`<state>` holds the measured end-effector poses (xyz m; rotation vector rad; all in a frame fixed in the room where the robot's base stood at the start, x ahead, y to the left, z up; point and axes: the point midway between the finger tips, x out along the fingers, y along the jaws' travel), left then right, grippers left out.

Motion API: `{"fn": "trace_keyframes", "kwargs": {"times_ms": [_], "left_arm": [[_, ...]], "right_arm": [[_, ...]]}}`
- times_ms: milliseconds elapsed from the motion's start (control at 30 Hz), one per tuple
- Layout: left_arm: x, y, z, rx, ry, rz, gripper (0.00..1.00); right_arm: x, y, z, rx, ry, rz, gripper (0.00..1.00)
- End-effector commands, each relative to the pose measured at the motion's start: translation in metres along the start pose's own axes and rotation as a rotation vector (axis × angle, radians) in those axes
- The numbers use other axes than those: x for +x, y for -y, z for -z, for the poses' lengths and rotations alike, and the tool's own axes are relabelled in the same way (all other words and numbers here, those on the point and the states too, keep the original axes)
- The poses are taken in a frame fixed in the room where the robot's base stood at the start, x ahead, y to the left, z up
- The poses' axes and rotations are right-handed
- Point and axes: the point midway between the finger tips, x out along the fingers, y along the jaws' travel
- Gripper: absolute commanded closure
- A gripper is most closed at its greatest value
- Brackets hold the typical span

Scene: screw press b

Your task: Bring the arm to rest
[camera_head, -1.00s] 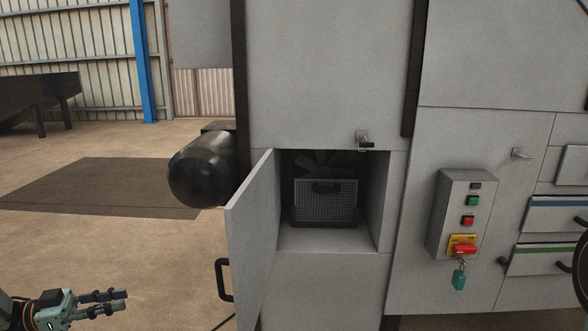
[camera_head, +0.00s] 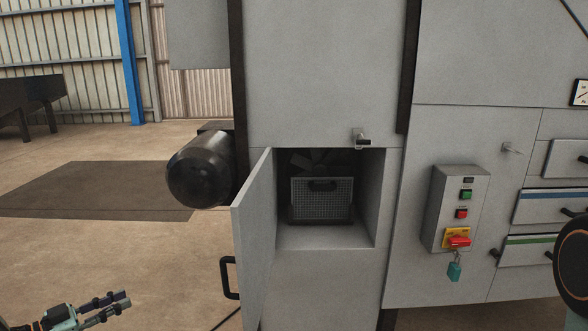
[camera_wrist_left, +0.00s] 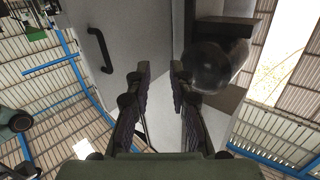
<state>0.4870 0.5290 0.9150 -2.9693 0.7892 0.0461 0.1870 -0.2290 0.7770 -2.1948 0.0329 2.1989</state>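My left gripper (camera_head: 124,300) is low at the left in the head view, away from the machine, over the floor. Its two fingers (camera_wrist_left: 160,78) stand apart in the wrist view with nothing between them, so it is open and empty. The grey machine's small door (camera_head: 255,235) stands open to the left of its compartment; the door's black handle (camera_head: 228,278) is right of my gripper and also shows in the wrist view (camera_wrist_left: 100,50). Inside the compartment is a grey mesh filter box (camera_head: 322,200) with a black handle. My right gripper is not in view.
A dark cylinder (camera_head: 200,170) juts from the machine's left side. A control box (camera_head: 460,210) with buttons, a red switch and a teal padlock (camera_head: 454,270) is on the right. A black disc with an orange ring (camera_head: 575,260) is at the right edge. Left floor is open.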

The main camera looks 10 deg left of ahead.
Motion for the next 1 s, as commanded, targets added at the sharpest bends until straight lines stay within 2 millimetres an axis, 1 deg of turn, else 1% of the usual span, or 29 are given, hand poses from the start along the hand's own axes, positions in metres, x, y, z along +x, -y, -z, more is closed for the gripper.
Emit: {"fn": "trace_keyframes", "kwargs": {"times_ms": [100, 167, 233, 267, 300, 367, 400, 467, 500, 567, 600, 667, 700, 733, 767, 800, 867, 900, 1000], "left_arm": [[0.019, -0.007, -0.027, -0.068, 0.045, 0.122, 0.79], [0.031, -0.015, -0.046, -0.117, 0.087, 0.190, 0.79], [0.045, -0.032, -0.072, -0.187, 0.157, 0.267, 0.79], [0.050, -0.042, -0.085, -0.221, 0.193, 0.296, 0.79], [0.055, -0.057, -0.101, -0.265, 0.248, 0.332, 0.79], [0.060, -0.085, -0.126, -0.331, 0.341, 0.376, 0.79], [0.061, -0.106, -0.142, -0.374, 0.408, 0.399, 0.79], [0.059, -0.139, -0.163, -0.433, 0.513, 0.423, 0.79], [0.056, -0.162, -0.175, -0.468, 0.583, 0.435, 0.79], [0.047, -0.197, -0.191, -0.516, 0.692, 0.448, 0.79], [0.039, -0.221, -0.199, -0.542, 0.765, 0.452, 0.79], [0.025, -0.255, -0.209, -0.577, 0.875, 0.456, 0.79], [0.013, -0.278, -0.213, -0.596, 0.950, 0.456, 0.79], [0.003, -0.295, -0.216, -0.609, 1.006, 0.455, 0.79], [-0.007, -0.312, -0.218, -0.619, 1.063, 0.455, 0.79], [-0.022, -0.334, -0.219, -0.628, 1.138, 0.452, 0.79], [-0.046, -0.364, -0.218, -0.635, 1.250, 0.450, 0.79], [-0.064, -0.382, -0.215, -0.632, 1.323, 0.449, 0.79], [-0.100, -0.414, -0.206, -0.601, 1.463, 0.443, 0.79]], "right_arm": [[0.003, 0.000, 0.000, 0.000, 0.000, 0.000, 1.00], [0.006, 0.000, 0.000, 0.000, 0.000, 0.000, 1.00], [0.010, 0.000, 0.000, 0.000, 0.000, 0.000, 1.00], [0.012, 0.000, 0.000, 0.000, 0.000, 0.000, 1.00], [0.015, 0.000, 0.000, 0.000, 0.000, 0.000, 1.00], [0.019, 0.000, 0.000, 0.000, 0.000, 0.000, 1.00], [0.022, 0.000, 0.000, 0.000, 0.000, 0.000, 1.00], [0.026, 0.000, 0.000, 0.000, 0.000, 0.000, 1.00], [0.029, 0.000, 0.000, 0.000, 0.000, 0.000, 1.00], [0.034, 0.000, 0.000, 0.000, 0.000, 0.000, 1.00], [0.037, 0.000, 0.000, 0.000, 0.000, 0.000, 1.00], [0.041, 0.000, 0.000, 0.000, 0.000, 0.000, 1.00], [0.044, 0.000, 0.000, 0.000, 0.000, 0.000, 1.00], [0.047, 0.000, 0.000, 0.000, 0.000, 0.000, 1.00], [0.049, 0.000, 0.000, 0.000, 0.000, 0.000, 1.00], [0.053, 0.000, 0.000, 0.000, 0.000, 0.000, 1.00], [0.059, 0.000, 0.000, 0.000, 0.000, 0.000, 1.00], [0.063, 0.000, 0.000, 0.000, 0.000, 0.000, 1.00], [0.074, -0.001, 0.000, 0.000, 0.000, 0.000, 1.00]]}}
